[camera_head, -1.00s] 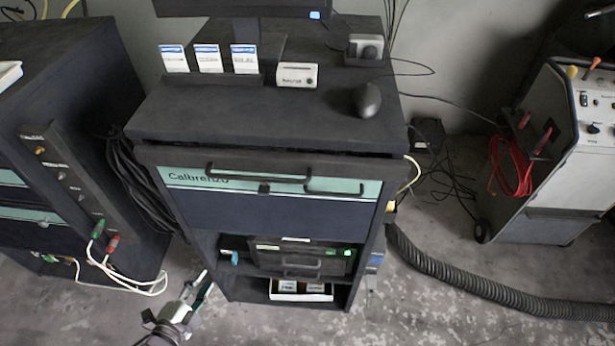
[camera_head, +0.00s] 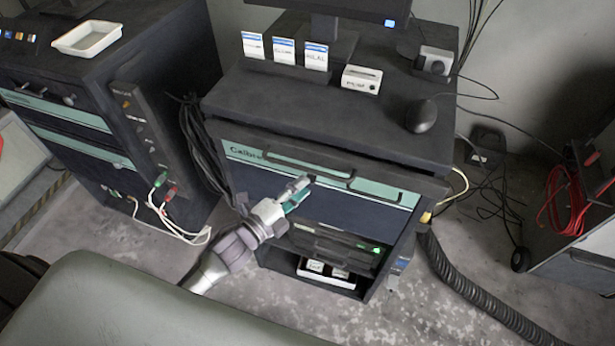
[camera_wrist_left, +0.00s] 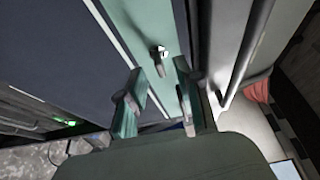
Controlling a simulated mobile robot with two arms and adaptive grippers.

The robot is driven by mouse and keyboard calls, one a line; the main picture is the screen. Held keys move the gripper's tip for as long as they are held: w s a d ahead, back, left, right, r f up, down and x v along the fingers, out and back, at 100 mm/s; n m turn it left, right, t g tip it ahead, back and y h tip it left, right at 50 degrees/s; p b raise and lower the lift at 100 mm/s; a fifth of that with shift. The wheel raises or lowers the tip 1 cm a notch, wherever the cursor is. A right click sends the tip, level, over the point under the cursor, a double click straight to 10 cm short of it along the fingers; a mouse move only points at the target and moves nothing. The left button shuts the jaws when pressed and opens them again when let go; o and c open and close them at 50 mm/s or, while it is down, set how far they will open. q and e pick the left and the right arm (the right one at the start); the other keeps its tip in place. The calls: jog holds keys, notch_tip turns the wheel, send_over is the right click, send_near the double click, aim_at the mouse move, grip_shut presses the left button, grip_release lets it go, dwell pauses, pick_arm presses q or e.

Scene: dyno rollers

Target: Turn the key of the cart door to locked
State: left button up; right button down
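The cart door (camera_head: 345,205) is a dark blue panel with a teal strip along its top, on the front of the black cart. The key (camera_wrist_left: 158,51) shows in the left wrist view as a small metallic piece standing out from the teal strip. My left gripper (camera_head: 304,188) is in front of the door near the lock and hides much of that spot in the head view. In the left wrist view its two fingers (camera_wrist_left: 160,84) are apart, with the key beyond the gap and nothing between them. My right gripper is in neither view.
Bar handles (camera_head: 310,160) run along the door's top. The cart top holds a mouse (camera_head: 421,116), cards and a small white box (camera_head: 362,79). Another cabinet (camera_head: 150,75) with cables stands left. A black hose (camera_head: 470,290) lies on the floor at right.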

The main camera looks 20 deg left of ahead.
pick_arm(q)
jog(key=shift+x, duration=1.4)
jog(key=shift+c, duration=0.3)
grip_shut()
